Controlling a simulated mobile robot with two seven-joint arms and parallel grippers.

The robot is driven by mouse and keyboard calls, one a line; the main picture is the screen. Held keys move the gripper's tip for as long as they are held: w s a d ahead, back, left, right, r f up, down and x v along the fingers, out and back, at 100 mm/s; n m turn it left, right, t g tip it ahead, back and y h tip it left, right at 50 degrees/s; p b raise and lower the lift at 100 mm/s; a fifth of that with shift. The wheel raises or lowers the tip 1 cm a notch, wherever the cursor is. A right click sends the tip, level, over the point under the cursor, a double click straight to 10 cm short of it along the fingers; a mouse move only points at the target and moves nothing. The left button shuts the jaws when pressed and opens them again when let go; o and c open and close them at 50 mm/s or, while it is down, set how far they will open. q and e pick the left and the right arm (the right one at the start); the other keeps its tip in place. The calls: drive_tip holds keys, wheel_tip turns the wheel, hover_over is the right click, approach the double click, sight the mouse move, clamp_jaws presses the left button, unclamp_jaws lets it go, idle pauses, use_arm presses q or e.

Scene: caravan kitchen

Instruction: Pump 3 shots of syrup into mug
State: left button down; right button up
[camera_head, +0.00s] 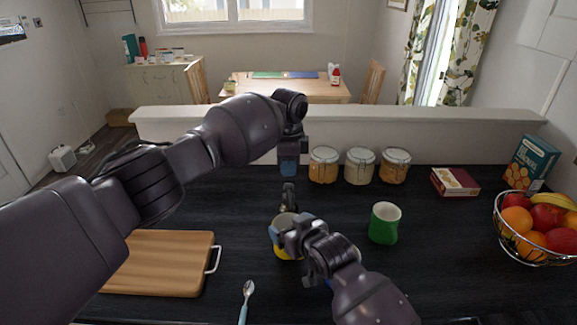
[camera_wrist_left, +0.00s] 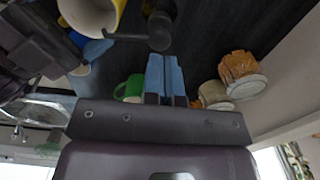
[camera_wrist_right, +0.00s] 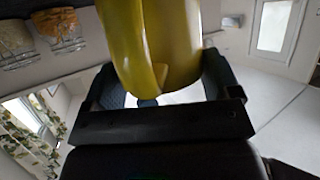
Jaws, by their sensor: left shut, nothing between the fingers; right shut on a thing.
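A dark syrup pump bottle (camera_head: 288,194) stands on the black counter, mostly hidden behind the mug; its dark round pump head (camera_wrist_left: 160,28) shows in the left wrist view. My left gripper (camera_head: 289,172) is shut and empty, its blue fingers pointing down just above the pump head; I cannot tell whether they touch it. My right gripper (camera_head: 284,238) is shut on a yellow mug (camera_wrist_right: 150,45), held upright close in front of the bottle. The mug's pale inside (camera_wrist_left: 88,12) shows partly in the left wrist view; its contents are not visible.
A green mug (camera_head: 384,225) stands to the right. Three lidded jars (camera_head: 358,166) line the back ledge. A fruit bowl (camera_head: 532,247), a red box (camera_head: 455,182) and a green box (camera_head: 530,160) are at right. A cutting board (camera_head: 160,262) and a spoon (camera_head: 245,300) lie at left front.

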use_arm(q)
drive_tip(key=shift+f, duration=2.6)
drive_tip(key=shift+r, duration=3.6)
wheel_tip(320, 180, up, 4)
hover_over(289, 185)
drive_tip(key=shift+f, duration=2.9)
drive_tip(key=shift+f, duration=0.25)
